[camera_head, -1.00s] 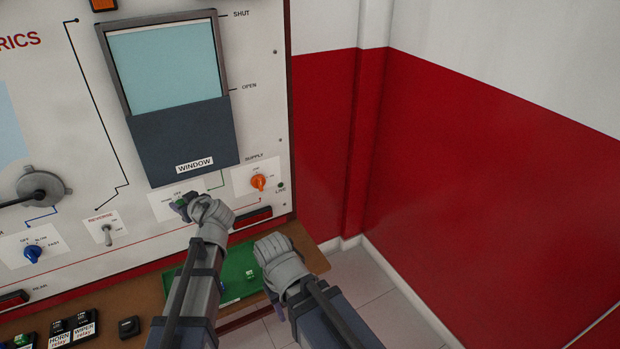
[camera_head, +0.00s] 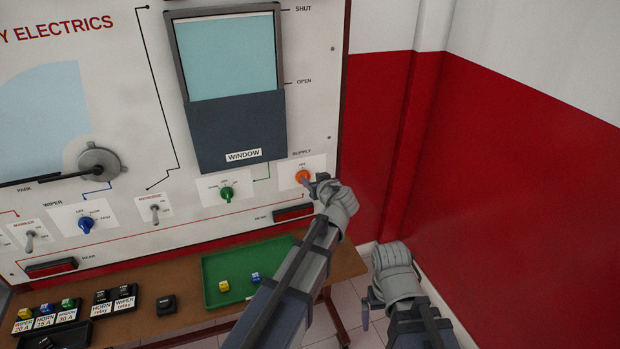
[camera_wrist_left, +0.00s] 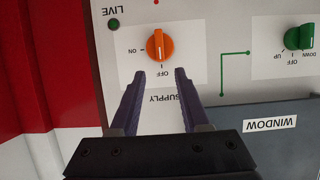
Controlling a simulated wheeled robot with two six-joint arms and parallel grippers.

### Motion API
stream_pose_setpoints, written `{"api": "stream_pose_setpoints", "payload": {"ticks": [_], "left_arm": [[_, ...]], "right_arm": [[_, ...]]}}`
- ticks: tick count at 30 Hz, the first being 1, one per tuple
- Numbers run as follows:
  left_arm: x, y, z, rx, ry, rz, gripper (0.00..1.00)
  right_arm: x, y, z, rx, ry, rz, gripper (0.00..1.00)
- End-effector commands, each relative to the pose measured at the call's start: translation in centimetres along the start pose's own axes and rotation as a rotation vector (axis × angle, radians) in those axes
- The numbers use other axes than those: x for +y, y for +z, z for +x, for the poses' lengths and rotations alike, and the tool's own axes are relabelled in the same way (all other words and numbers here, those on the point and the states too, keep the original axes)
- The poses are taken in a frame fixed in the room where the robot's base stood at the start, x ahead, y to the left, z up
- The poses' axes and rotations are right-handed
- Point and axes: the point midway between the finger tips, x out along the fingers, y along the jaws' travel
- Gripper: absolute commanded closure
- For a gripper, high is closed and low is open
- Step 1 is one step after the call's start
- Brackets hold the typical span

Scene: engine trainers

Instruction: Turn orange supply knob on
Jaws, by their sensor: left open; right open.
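The orange supply knob (camera_head: 302,176) is on a white plate at the lower right of the panel, under the word SUPPLY. In the left wrist view, which shows the panel upside down, the knob (camera_wrist_left: 159,45) has its pointer line at OFF; the ON mark is to its left there. My left gripper (camera_head: 312,183) is open close to the knob. In the left wrist view its two fingers (camera_wrist_left: 156,85) point at the knob, with their tips just short of it and empty between them. My right gripper (camera_head: 370,305) is open and empty, low at the right, away from the panel.
The green window knob (camera_head: 226,194) is left of the supply plate. A dark green LIVE lamp (camera_wrist_left: 113,23) is near the orange knob. A red rear lamp (camera_head: 293,213) is just below. A bench with a green tray (camera_head: 222,263) stands under the panel.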

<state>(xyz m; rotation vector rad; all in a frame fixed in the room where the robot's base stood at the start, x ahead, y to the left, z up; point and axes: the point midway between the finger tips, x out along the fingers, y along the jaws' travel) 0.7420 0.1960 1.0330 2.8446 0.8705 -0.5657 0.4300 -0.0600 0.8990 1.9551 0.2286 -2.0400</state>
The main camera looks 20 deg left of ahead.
Motion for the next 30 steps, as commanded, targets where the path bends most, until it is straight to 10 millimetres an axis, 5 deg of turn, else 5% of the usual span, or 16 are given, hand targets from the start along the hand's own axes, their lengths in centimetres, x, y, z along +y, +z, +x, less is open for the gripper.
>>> {"api": "stream_pose_setpoints", "payload": {"ticks": [9,20,30], "left_arm": [[0.1,0.2,5.1,0.0,-0.002,-0.001,0.54],[0.0,0.0,5.7,0.0,0.0,-0.001,0.55],[0.0,0.0,5.7,0.0,0.0,-0.001,0.93]], "right_arm": [[-0.2,-0.1,2.1,0.0,0.0,0.0,0.0],[-0.2,-0.1,2.2,0.0,0.0,0.0,0.0],[-0.2,-0.1,2.2,0.0,0.0,0.0,0.0]]}}
